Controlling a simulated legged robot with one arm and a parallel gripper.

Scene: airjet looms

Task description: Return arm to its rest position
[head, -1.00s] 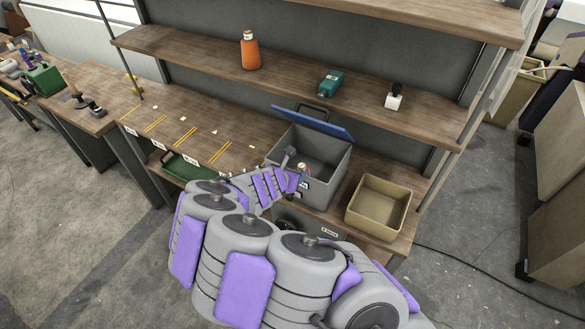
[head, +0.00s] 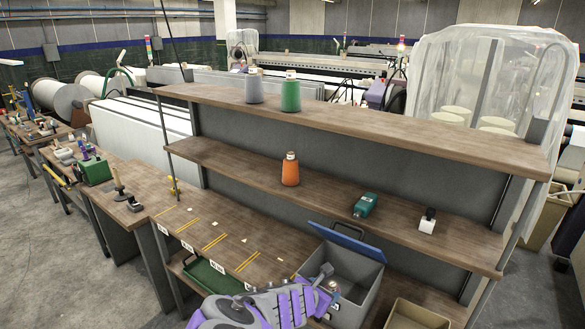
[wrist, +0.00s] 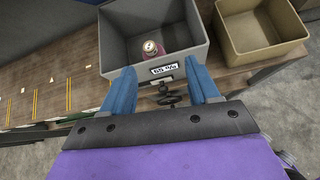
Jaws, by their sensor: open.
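My arm (head: 275,308) shows at the bottom of the head view, grey with purple panels, stretched toward the grey bin. My gripper (wrist: 164,88) shows in the wrist view with two blue fingers apart and nothing between them. It is in front of the labelled wall of the grey bin (wrist: 118,42). The same grey bin (head: 362,275) has a raised blue lid (head: 347,243) in the head view. A small can-like item with a pinkish body (wrist: 152,50) is inside the bin. In the head view the gripper tips are hard to make out beside the bin.
A tan bin (wrist: 262,35) stands right of the grey bin. The shelf above holds an orange cone (head: 290,170), a green device (head: 365,205) and a white block (head: 427,222). A green tray (head: 212,278) sits below the worktop. Grey floor is open at left.

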